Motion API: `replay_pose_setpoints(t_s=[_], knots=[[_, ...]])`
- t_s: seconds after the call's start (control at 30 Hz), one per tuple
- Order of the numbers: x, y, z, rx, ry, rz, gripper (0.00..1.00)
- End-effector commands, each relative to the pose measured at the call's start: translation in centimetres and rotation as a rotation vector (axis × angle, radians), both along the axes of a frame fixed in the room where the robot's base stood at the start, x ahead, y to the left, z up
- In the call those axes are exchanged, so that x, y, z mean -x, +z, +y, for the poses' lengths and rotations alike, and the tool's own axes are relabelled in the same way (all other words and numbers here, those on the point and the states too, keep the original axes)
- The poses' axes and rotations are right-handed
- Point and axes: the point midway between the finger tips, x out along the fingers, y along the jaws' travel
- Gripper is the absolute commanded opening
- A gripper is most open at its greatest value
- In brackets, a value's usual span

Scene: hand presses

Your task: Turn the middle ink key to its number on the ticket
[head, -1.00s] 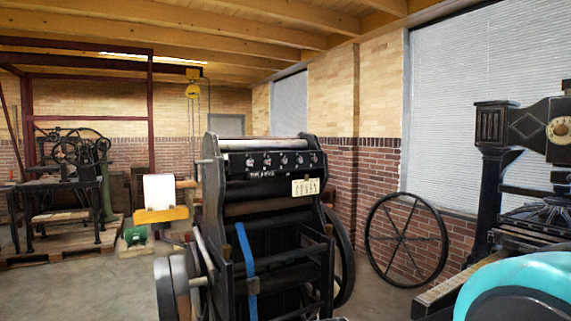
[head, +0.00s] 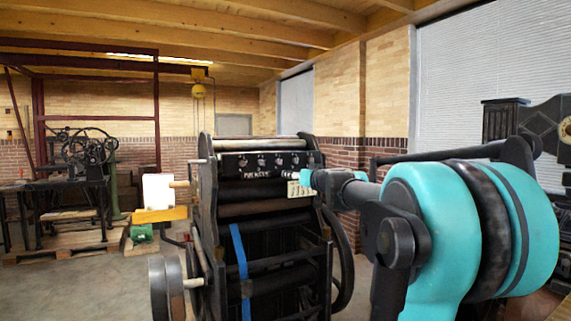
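The black hand press (head: 270,210) stands mid-view with a dark panel across its top. A row of several small pale ink keys runs along that panel. The middle ink key (head: 279,160) shows in the row; its pointer and numbers are too small to read. The cream ticket (head: 293,189) hangs below the row at the right, partly covered by my wrist, and its figures cannot be read. My arm reaches in from the right. My gripper (head: 291,176) is at its far left end, just below the panel and in front of the ticket. Its fingers are too small to tell apart.
A blue strap (head: 241,258) hangs down the press front. A white block on a yellow ledge (head: 160,214) is at the press's left, with flywheels low beside it. Another press (head: 85,165) stands on a pallet far left. Open floor lies between. A dark press is at right.

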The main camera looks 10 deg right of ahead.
Motion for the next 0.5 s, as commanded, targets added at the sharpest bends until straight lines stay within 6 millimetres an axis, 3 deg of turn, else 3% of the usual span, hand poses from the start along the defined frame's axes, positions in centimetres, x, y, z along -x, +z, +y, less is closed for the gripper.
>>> replay_pose_setpoints(t_s=[0.03, 0.13, 0.33, 0.5], knots=[[-0.6, 1.3, -0.7, -0.006, -0.021, -0.018, 0.42], [-1.2, 2.7, -1.6, -0.012, -0.047, -0.040, 0.42], [-2.7, 3.1, -1.4, -0.011, -0.053, -0.046, 0.42], [-5.4, 3.0, -0.6, -0.011, -0.051, -0.046, 0.42]])
